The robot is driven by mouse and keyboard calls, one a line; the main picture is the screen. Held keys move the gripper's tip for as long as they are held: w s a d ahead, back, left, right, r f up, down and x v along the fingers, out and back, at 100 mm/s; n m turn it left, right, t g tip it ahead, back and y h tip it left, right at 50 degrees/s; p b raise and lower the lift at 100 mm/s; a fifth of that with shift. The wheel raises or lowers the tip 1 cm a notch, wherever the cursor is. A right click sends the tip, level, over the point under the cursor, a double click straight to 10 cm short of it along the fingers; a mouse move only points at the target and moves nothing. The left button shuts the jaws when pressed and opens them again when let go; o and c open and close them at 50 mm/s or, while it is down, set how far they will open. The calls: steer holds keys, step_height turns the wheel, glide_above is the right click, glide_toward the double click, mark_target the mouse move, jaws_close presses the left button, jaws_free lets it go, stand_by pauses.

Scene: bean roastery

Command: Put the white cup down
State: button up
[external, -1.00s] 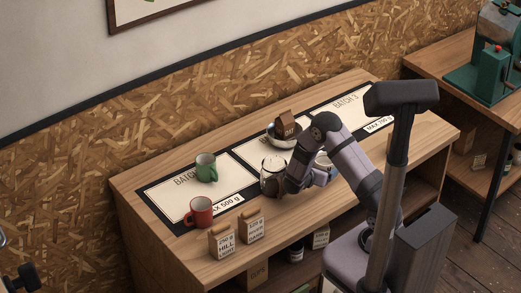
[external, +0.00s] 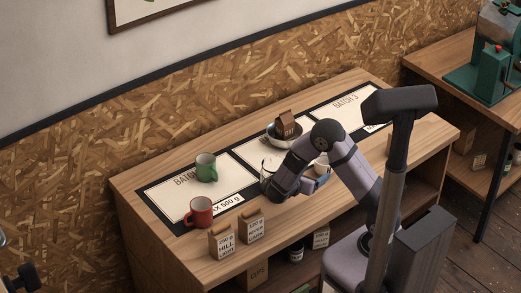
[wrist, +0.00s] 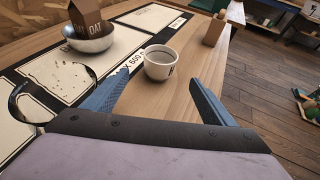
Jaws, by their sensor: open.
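The white cup (wrist: 161,64) stands upright in the wrist view, with a dark mark on its side. I see no finger touching the cup. In the external view my gripper (external: 319,178) is low over the bench front, and the cup is mostly hidden behind my arm.
A clear glass vessel (wrist: 48,78) stands close on the left. A metal bowl (wrist: 90,43) holding an OAT carton (wrist: 86,17) is behind it. A green mug (external: 205,167), a red mug (external: 200,211) and paper bags (external: 250,226) stand further left on the bench.

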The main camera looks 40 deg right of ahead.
steer(key=shift+a+r, duration=0.1)
steer(key=shift+a, duration=0.1)
steer(key=shift+s+d+m+g, duration=0.25)
steer(key=shift+s+m+g, duration=0.05)
steer(key=shift+s, duration=0.2)
steer(key=s+m+g, duration=0.1)
steer(key=s, duration=0.1)
steer(key=s+d+m+g+y, duration=0.1)
steer(key=s+m, duration=0.1)
steer(key=s+d+f+m+g, duration=0.1)
steer(key=s, duration=0.1)
steer(key=shift+s+m+y, duration=0.2)
steer(key=shift+m+y, duration=0.1)
steer(key=shift+y, duration=0.1)
steer(key=s+a+f+m+g+y, duration=0.1)
steer(key=s+a+m+y, duration=0.9)
steer(key=m, duration=0.7)
steer(key=shift+s+a+f+g+y, duration=0.15)
steer(key=shift+s+a+g+y, duration=0.1)
steer(key=shift+s+g+y, duration=0.25)
steer(key=shift+s, duration=0.1)
